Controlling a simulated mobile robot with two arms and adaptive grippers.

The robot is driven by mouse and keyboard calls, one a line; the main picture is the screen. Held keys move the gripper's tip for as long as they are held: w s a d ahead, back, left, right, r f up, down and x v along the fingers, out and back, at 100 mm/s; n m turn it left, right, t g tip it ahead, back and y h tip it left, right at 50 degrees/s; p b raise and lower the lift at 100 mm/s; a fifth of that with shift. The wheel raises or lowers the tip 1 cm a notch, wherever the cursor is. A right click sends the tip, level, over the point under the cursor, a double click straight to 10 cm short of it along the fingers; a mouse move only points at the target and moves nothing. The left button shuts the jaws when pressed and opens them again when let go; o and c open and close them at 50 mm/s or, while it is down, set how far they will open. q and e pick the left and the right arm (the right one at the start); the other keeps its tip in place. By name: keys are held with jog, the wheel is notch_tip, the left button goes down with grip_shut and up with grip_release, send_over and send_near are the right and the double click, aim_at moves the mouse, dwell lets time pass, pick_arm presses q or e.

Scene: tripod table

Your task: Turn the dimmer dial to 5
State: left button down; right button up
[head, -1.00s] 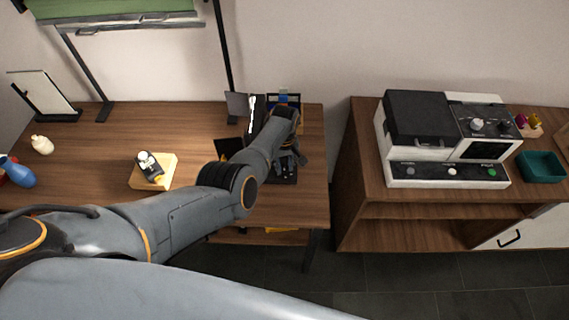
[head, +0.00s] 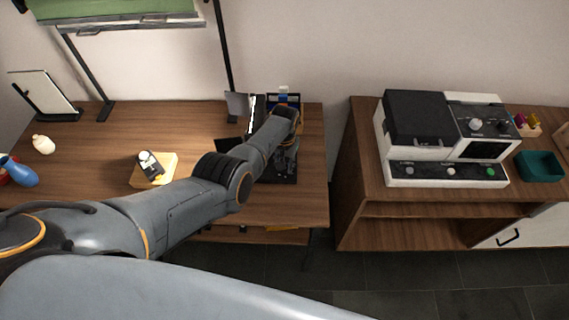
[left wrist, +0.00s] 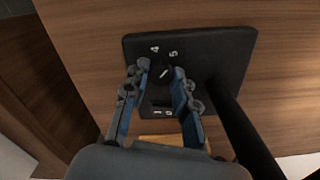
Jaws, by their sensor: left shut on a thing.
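The dimmer dial (left wrist: 164,73) is a small dark knob with a white pointer line on a black base plate (left wrist: 215,50). White numerals 4 and 5 show beyond it, and other numerals partly show between the fingers. The pointer line slants up and right, roughly toward the 5; its exact setting is hard to read. My left gripper (left wrist: 161,71) is shut on the dial, one blue-lined finger on each side. In the head view the gripper (head: 288,152) is over the black plate (head: 287,176) at the desk's right end, and the arm hides the dial. My right gripper is out of view.
A black post (left wrist: 245,130) rises from the plate beside my gripper. The wooden desk (head: 100,135) also holds a wooden block (head: 152,183) with a device, a blue vase (head: 24,172) and a framed panel (head: 45,97). A cabinet with a white-black machine (head: 440,175) stands right.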

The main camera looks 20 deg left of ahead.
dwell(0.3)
pick_arm(q)
jog(key=c, duration=1.1)
grip_release()
jog(key=shift+o, duration=0.2)
jog(key=shift+r, duration=0.1)
notch_tip(320, 180, up, 12)
jog(key=shift+s+f, duration=0.1)
jog(key=shift+f, duration=0.1)
